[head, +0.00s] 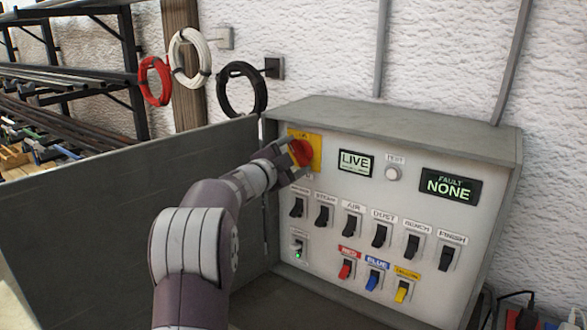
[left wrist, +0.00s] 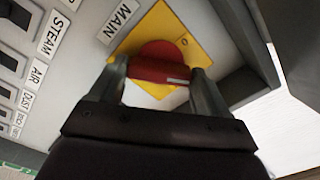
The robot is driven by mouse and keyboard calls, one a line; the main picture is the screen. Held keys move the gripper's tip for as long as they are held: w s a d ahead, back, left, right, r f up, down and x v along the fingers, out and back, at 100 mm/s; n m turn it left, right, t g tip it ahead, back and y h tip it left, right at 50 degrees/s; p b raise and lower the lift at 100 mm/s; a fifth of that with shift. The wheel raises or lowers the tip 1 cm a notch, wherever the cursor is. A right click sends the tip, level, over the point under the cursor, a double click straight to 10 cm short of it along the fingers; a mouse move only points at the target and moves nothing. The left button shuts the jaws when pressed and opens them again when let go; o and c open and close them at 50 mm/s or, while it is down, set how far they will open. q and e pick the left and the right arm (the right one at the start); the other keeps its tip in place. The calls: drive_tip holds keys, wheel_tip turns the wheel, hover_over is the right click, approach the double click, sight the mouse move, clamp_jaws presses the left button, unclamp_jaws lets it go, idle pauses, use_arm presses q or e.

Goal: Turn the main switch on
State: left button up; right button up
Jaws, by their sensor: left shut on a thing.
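The main switch is a red rotary knob (head: 301,152) on a yellow plate (head: 317,151) at the upper left of the grey panel (head: 395,130). In the left wrist view the red knob (left wrist: 160,62) sits between my fingers, with the yellow plate (left wrist: 185,25) behind it and a MAIN label (left wrist: 120,22) beside it. My left gripper (head: 292,160) is shut on the knob; it also shows in the left wrist view (left wrist: 160,78). The display (head: 356,163) reads LIVE. The fault display (head: 450,187) reads NONE. My right gripper is not in view.
Black toggle switches (head: 352,224) run in a row below the knob. The open grey door (head: 90,220) stands left of the panel. Cable coils (head: 241,90) hang behind.

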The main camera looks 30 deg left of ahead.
use_arm(q)
drive_tip(key=shift+f+m+b, duration=0.2)
drive_tip(key=shift+m+b, duration=0.9)
drive_tip(key=shift+m, duration=0.65)
drive_tip(key=shift+f+m+b, duration=0.2)
drive_tip(key=shift+m+b, duration=0.9)
drive_tip(key=shift+m, duration=0.65)
drive_tip(key=o, duration=0.8)
drive_tip(key=shift+c, duration=0.2)
drive_tip(key=shift+o, duration=1.3)
drive_tip(key=shift+s, duration=0.1)
drive_tip(key=shift+s+r, duration=0.1)
drive_tip(key=shift+r, duration=0.15)
drive_tip(key=s+a+b, duration=0.1)
drive_tip(key=s+b, duration=0.3)
drive_tip(key=s, duration=0.8)
drive_tip(key=shift+s, duration=0.3)
